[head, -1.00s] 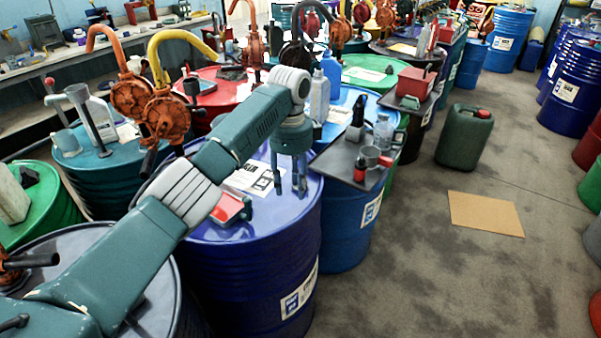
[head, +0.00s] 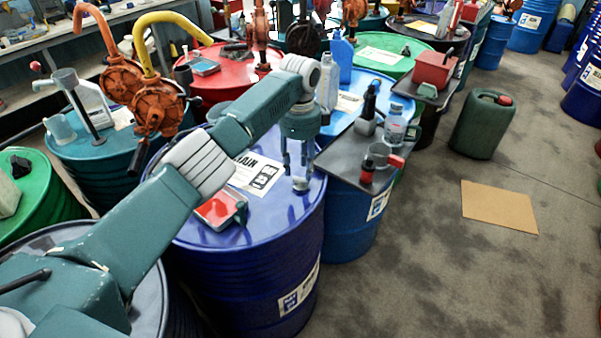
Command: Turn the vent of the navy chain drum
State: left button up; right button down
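The navy chain drum (head: 262,262) stands upright in the middle of the head view, with a white chain label (head: 253,174) on its blue lid. My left gripper (head: 298,172) points down over the right part of this lid, its fingers apart. A small pale grey round piece (head: 301,185), which looks like the vent, shows at the fingertips. The fingers partly hide it, and I cannot tell whether they touch it. My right gripper is not in view.
A red-topped scale-like device (head: 219,209) lies on the same lid. A grey tray (head: 352,160) with a jug and bottles stands close at right. A rusty pump (head: 157,112) with a yellow spout is behind my arm. Floor at right is mostly clear, with cardboard (head: 499,206) and a green canister (head: 482,125).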

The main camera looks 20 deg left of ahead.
aim_at(300, 179)
pick_arm(q)
jog(key=f, duration=0.3)
jog(key=shift+w, duration=0.2)
jog(key=shift+f, duration=0.75)
jog(key=shift+c, duration=0.7)
grip_shut()
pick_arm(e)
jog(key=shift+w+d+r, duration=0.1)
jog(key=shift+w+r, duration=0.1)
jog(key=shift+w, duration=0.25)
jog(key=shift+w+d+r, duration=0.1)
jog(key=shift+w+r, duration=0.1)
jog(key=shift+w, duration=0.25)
